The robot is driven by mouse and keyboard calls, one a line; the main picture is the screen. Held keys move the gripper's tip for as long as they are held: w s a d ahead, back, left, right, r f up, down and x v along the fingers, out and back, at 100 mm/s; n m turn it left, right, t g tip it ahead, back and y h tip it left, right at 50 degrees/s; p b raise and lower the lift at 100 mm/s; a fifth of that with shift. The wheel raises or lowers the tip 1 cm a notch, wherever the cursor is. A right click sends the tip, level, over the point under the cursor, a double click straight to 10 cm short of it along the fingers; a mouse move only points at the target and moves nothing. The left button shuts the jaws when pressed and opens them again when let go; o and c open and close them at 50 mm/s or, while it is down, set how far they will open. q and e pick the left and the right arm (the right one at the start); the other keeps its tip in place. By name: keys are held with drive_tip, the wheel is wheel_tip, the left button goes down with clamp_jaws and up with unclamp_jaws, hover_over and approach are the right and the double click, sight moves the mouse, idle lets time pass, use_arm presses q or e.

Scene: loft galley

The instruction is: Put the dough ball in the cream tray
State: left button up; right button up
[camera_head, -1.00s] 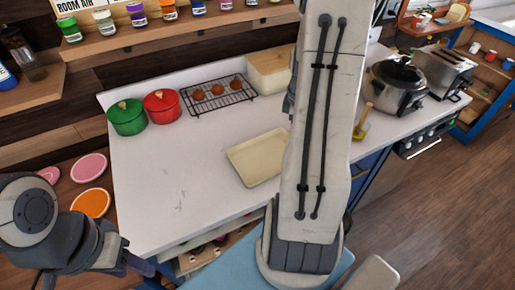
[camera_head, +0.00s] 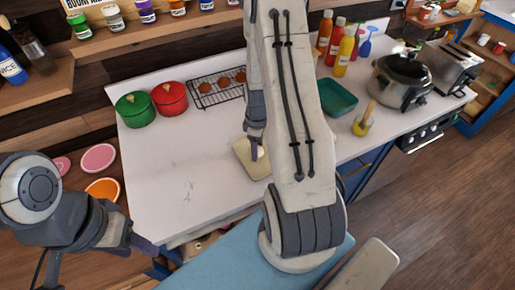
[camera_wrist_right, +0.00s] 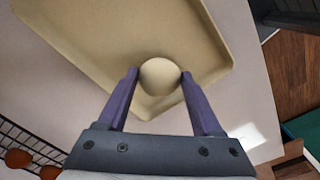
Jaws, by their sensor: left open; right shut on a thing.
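The dough ball (camera_wrist_right: 160,77) is a smooth pale sphere between the purple fingers of my right gripper (camera_wrist_right: 158,80), which is shut on it. The cream tray (camera_wrist_right: 95,30) lies beneath it in the right wrist view, with the ball over the tray near one corner; I cannot tell whether it touches the tray. In the head view the tray (camera_head: 246,169) is on the white counter, partly hidden by my right arm. My right gripper (camera_head: 254,152) points down over it. My left gripper (camera_head: 148,248) is open and empty at the counter's front left edge.
A green pot (camera_head: 135,110), a red pot (camera_head: 169,99) and a wire rack (camera_head: 205,97) with brown balls stand behind. The counter's left middle is clear.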

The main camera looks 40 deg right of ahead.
drive_tip(key=shift+f, duration=0.95)
drive_tip(key=shift+f, duration=0.1)
drive_tip(key=shift+f, duration=0.15)
drive_tip(key=o, duration=1.4)
drive_tip(key=shift+c, duration=0.2)
drive_tip(key=shift+r, duration=0.2)
